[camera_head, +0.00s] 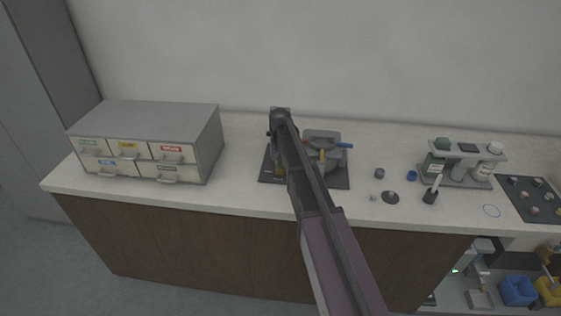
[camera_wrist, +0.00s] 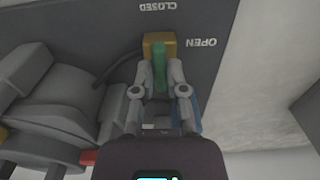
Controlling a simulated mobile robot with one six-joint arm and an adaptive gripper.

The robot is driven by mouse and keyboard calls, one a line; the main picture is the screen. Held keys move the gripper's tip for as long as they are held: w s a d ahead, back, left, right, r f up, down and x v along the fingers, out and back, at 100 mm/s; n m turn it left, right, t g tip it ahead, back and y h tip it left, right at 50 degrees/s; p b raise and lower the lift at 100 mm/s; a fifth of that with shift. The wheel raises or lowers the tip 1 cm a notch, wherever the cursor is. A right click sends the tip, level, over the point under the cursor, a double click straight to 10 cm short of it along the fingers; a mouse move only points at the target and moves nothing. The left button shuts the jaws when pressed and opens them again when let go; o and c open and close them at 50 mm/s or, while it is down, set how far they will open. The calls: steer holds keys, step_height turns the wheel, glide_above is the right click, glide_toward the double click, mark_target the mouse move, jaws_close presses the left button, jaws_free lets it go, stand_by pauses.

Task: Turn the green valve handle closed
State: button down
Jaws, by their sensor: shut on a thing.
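The green valve handle (camera_wrist: 159,68) shows in the wrist view as a bar standing over a brass valve block (camera_wrist: 148,43). It lies upright in the picture, in line with the CLOSED label (camera_wrist: 157,6) beyond the block. The OPEN label (camera_wrist: 201,43) is to the right of the block. My gripper (camera_wrist: 160,76) is shut on the handle, with one finger on each side of it. In the head view my arm hides the handle and most of my gripper.
The press (camera_head: 325,147) stands right beside my arm on a dark baseplate (camera_head: 338,184). It also fills the left of the wrist view (camera_wrist: 60,105). A drawer cabinet (camera_head: 150,135) is at left. Small parts and a bottle rack (camera_head: 465,152) are at right.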

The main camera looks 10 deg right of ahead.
steer(key=c, duration=0.7)
jaws_free()
